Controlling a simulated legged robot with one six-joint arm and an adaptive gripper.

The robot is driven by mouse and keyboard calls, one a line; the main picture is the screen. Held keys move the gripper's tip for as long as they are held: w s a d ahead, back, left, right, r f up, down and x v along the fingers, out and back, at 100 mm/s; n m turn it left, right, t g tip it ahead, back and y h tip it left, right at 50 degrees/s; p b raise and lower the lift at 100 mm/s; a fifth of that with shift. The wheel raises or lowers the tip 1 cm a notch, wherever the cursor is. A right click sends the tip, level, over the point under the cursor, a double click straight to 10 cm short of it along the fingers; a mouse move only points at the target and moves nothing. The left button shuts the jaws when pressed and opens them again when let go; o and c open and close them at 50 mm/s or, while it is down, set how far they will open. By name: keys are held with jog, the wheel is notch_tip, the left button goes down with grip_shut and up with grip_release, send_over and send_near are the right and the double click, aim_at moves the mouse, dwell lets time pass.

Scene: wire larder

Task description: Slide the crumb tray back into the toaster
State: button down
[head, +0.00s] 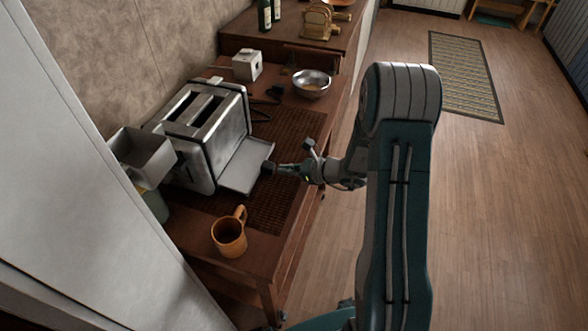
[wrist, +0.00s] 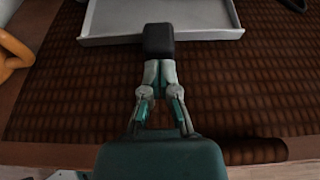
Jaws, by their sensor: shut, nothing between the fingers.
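The silver toaster (head: 204,125) stands on the brown wooden table against the wall. Its grey crumb tray (head: 245,165) sticks out from the lower right side, well out over the woven mat. In the wrist view the tray's near edge and raised rim (wrist: 105,41) show at the top. My gripper (head: 268,167) is at the tray's outer edge, low over the mat. In the wrist view my gripper (wrist: 158,40) is shut with its dark fingertips together and nothing held. The tips overlap the middle of the tray's near edge; I cannot tell if they touch. The tray's inner end is hidden.
An orange mug (head: 229,238) stands near the table's front, and its handle shows in the wrist view (wrist: 14,50). A metal bowl (head: 311,84) and a white box (head: 247,65) stand behind. A grey bin (head: 141,155) is left of the toaster.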

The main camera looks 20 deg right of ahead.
jog(key=shift+w+a, duration=0.1)
jog(key=shift+a, duration=0.05)
send_near(238, 161)
jog(key=shift+x, duration=2.35)
jog(key=shift+s+d, duration=0.8)
jog(key=shift+d, duration=0.3)
jog(key=shift+s+d, duration=0.75)
jog(key=shift+d, duration=0.3)
jog(key=shift+s+d, duration=0.8)
jog(key=shift+d, duration=0.3)
jog(key=shift+r, duration=0.1)
